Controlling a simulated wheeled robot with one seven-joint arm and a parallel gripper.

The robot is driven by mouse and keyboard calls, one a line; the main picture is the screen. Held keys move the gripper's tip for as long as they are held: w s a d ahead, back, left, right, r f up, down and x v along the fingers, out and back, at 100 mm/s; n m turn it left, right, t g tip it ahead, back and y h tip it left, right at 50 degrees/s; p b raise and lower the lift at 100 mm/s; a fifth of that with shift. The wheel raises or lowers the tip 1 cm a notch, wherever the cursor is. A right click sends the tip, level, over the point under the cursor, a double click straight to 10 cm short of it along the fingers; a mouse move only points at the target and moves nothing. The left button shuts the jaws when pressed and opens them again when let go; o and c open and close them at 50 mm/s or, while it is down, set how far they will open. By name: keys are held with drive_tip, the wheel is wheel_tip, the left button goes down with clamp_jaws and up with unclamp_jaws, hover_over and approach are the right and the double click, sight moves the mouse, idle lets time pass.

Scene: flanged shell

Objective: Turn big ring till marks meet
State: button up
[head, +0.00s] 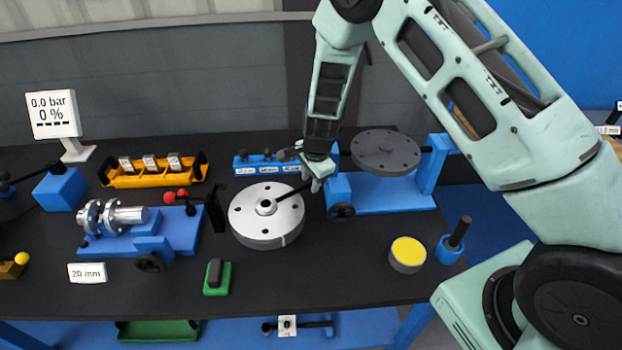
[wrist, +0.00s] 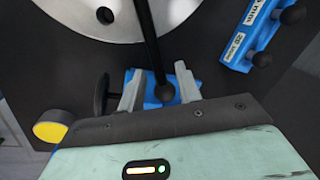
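The big ring looks to be the silver round flanged disc (head: 250,222) in the middle of the bench, with several holes and a central hub. Part of it shows at the top left of the wrist view (wrist: 75,18). A black lever (head: 292,193) runs from its hub toward my gripper (head: 315,184). In the wrist view the lever (wrist: 150,45) ends in a black ball between the two fingers of my gripper (wrist: 160,90). The fingers stand apart, with gaps beside the ball.
A blue stand with a dark grey disc (head: 386,150) is close right of my gripper. A blue gauge rack (head: 262,164) stands behind the ring. A yellow-topped cylinder (head: 408,253) and a green block (head: 217,278) lie in front. Bare black bench lies between them.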

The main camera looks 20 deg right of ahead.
drive_tip(key=shift+r, duration=0.1)
drive_tip(key=s+r+b, duration=0.2)
drive_tip(key=s+r, duration=0.1)
drive_tip(key=r, duration=1.3)
drive_tip(key=shift+s+d+r, duration=0.2)
drive_tip(key=shift+d+r, duration=0.2)
drive_tip(key=s+a+r+n+g+y+b, duration=0.1)
drive_tip(key=s+a+n, duration=0.4)
drive_tip(key=s, duration=0.3)
drive_tip(key=s+a+r+n+g+y, duration=0.1)
drive_tip(key=s+a+r+n, duration=0.1)
drive_tip(key=s+a+n, duration=0.4)
drive_tip(key=s+n+h, duration=0.1)
drive_tip(key=s+n, duration=1.1)
drive_tip(key=s, duration=0.6)
drive_tip(key=shift+h+b, duration=0.4)
drive_tip(key=shift+r, duration=0.1)
idle(1.5)
